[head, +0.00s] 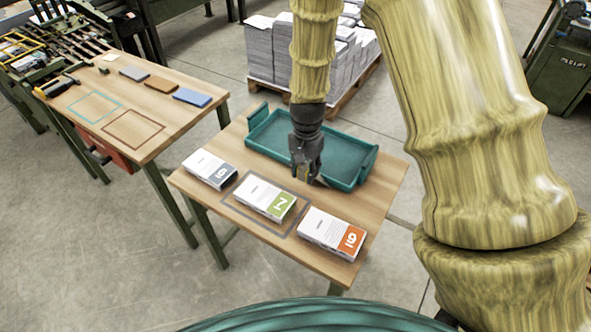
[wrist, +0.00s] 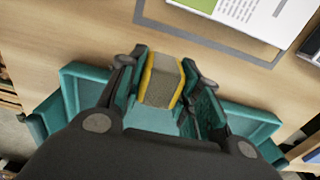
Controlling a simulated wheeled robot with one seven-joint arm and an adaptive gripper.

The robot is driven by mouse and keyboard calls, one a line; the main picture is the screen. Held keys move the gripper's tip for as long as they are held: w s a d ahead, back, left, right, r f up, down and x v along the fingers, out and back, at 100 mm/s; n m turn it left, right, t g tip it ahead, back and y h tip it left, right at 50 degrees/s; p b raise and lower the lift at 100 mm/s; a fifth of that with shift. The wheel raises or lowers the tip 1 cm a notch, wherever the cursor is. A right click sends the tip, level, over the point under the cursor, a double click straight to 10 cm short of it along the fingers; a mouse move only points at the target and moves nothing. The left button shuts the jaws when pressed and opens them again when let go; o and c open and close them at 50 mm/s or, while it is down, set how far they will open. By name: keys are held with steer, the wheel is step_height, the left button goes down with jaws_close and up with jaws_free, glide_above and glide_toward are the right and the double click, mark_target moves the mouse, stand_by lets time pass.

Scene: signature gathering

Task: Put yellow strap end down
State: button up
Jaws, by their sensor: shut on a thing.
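My gripper (head: 306,168) points down over the near edge of the teal tray (head: 272,128) on the front table. In the wrist view, my gripper (wrist: 167,88) is shut on a small greyish-tan piece with yellow edges, which looks like the yellow strap end (wrist: 160,80). The teal tray shows below and around it in the wrist view (wrist: 88,78). In the head view the held piece is mostly hidden by the fingers. I cannot tell whether it touches the tray or table.
Three booklet stacks lie along the table's front: a grey-marked 6 (head: 210,168), a green-marked 2 (head: 265,198) inside a grey outline, and an orange-marked stack (head: 333,231). A second table (head: 150,120) at left has outlines and coloured blocks. Paper piles (head: 270,50) stand behind.

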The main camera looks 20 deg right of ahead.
mark_target(295, 180)
steer(key=w+a, duration=0.2)
steer(key=w, duration=0.1)
steer(key=shift+w+f, duration=0.1)
steer(key=shift+f, duration=0.1)
steer(key=shift+f+p, duration=0.55)
steer(key=shift+f, duration=1.2)
steer(key=shift+f, duration=0.15)
steer(key=o, duration=1.1)
steer(key=shift+c, duration=0.2)
